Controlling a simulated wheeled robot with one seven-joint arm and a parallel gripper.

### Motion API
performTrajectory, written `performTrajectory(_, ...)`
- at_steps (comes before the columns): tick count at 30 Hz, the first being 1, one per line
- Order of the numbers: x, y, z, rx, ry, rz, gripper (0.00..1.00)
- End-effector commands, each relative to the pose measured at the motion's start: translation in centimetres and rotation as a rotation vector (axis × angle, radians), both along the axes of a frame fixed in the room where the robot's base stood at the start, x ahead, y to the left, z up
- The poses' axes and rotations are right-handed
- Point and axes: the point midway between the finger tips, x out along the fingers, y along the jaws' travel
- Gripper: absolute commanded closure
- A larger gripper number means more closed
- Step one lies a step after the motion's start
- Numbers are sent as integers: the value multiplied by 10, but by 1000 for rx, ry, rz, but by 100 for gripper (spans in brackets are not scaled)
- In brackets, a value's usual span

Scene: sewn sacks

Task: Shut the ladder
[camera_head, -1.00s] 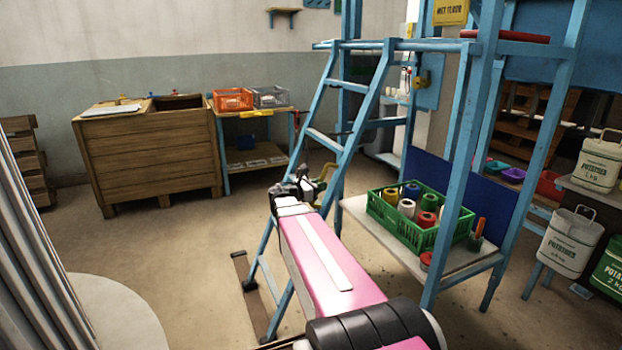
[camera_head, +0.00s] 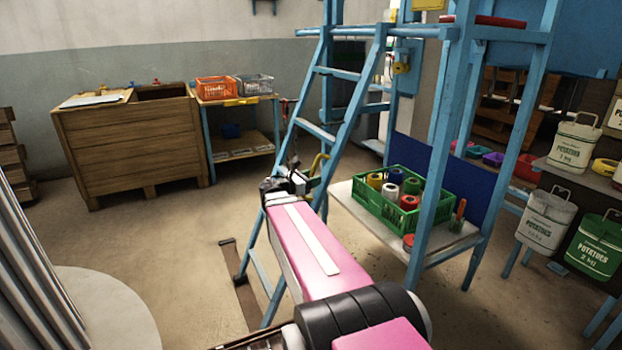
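The blue ladder (camera_head: 310,130) leans out to the left from the tall blue frame (camera_head: 436,150). Its foot stands on the floor beside a brown strip (camera_head: 240,285). My pink arm reaches forward from the bottom of the picture. My gripper (camera_head: 292,180) is at the far end of the arm, in front of the ladder's lower half. The arm covers part of the ladder's lower rungs and rails. The fingers are small and dark here; I cannot tell whether they touch the ladder or how far apart they are.
A shelf on the frame holds a green crate (camera_head: 372,215) of thread spools. A wooden cabinet (camera_head: 130,145) and a side table with an orange basket (camera_head: 215,88) stand at the back left. Potato sacks (camera_head: 545,220) are at the right.

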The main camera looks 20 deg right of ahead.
Motion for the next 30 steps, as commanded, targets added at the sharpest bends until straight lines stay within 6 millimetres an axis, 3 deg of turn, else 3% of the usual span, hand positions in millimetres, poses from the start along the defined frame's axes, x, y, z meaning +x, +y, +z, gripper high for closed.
performTrajectory(11, 1, 8, 1, -2, -1, 5, 56)
performTrajectory(24, -15, 76, 0, -1, 0, 7, 56)
performTrajectory(30, -20, 98, 0, -1, 0, 4, 56)
